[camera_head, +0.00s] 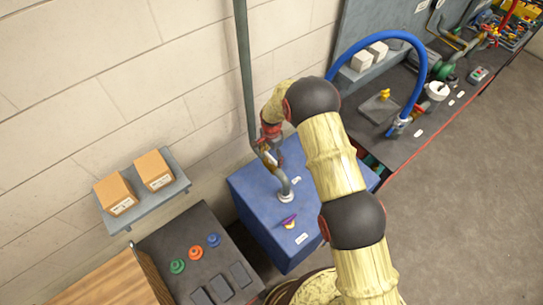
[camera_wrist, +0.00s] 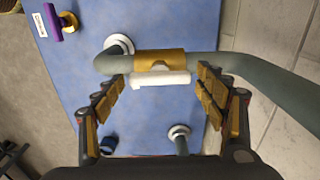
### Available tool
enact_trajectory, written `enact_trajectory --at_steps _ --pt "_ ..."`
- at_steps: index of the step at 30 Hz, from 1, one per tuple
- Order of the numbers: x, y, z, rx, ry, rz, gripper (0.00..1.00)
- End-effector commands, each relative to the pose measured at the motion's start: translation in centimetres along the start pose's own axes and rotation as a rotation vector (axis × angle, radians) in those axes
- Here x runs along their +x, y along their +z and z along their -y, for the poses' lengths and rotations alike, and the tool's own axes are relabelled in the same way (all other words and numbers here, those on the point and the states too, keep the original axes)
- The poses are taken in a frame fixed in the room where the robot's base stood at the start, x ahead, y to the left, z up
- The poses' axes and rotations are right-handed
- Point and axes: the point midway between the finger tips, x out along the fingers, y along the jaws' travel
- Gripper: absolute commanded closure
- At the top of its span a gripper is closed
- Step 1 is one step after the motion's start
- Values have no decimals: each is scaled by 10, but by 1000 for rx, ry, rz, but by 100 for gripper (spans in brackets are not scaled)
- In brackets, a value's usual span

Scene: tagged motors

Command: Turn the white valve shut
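The white valve handle (camera_wrist: 160,79) is a short bar in the wrist view. It lies along the grey pipe, beside a brass valve body (camera_wrist: 158,62). My gripper (camera_wrist: 161,86) is open, with one finger to the left of the handle and one to the right. I see a gap on both sides, and neither finger appears to touch it. In the head view my gripper (camera_head: 268,142) is above the blue cabinet by the pipe (camera_head: 284,183); the handle cannot be made out there.
The blue cabinet (camera_head: 262,212) carries a purple knob (camera_head: 288,221). A vertical pipe (camera_head: 244,65) runs up the wall. A shelf with two boxes (camera_head: 127,190) and a panel with coloured buttons (camera_head: 196,252) are left. A workbench with a blue hose (camera_head: 423,75) is right.

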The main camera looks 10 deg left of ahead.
Motion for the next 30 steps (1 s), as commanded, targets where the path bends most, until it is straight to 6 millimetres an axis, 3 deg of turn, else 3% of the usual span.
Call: enact_trajectory --at_steps 17,30 --pt "0 0 0 0 0 0 63" --pt "2 0 1 -106 -1 -1 63"
